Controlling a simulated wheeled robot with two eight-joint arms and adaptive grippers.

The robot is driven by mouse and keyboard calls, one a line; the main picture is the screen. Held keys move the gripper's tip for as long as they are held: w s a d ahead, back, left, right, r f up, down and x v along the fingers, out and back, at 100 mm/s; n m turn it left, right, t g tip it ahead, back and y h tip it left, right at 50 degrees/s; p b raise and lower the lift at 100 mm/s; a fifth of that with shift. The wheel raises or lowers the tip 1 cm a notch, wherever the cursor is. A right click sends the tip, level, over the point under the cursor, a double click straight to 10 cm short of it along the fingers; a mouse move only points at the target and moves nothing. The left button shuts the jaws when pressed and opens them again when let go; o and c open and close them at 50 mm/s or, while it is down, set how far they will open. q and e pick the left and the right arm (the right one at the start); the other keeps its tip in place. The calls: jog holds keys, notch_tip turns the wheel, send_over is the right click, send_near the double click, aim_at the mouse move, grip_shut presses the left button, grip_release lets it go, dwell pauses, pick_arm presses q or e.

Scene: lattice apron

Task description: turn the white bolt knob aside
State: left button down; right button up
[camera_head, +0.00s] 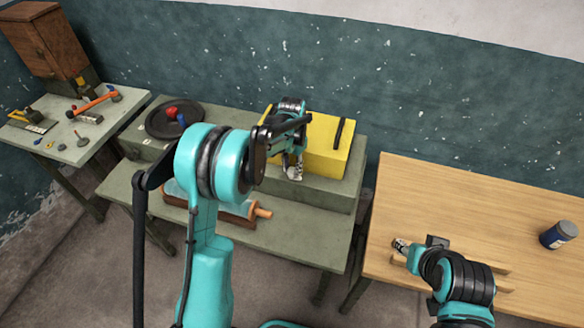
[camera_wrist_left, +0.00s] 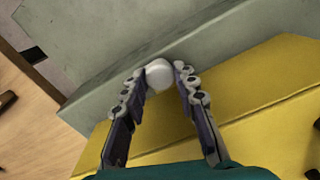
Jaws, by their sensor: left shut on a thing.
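The white bolt knob (camera_wrist_left: 159,73) shows in the left wrist view as a round white piece between my left gripper's fingertips, at the front edge of a yellow box (camera_wrist_left: 275,75). My left gripper (camera_wrist_left: 165,82) is shut on the knob, one finger on each side. In the head view my left gripper (camera_head: 293,172) reaches down over the front of the yellow box (camera_head: 325,150); the knob is hard to make out there. My right gripper (camera_head: 402,245) is low over the wooden table, and its jaws are too small to read.
The yellow box stands on the raised back shelf of a green bench (camera_head: 310,240). A black dish (camera_head: 160,122) with red and blue pieces is to its left. A wooden table (camera_head: 470,210) at right holds a blue jar (camera_head: 556,237). Tools lie on the left table (camera_head: 75,150).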

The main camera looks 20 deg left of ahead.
aim_at(292, 171)
pick_arm(q)
jog(key=c, duration=1.5)
grip_release()
jog(key=shift+o, duration=0.2)
notch_tip(292, 171, up, 12)
jog(key=s+r+n+t+b, duration=0.2)
jog(key=s+r+t, duration=0.2)
jog(key=s, duration=1.1)
jog(key=s+f+n+t, duration=0.1)
jog(key=s+f, duration=0.1)
jog(key=s, duration=0.3)
jog(key=s+f+n+t+b, duration=0.1)
jog(key=s+f+t, duration=0.1)
jog(key=s, duration=0.4)
jog(key=shift+s+f, duration=0.3)
jog(key=shift+f, duration=0.5)
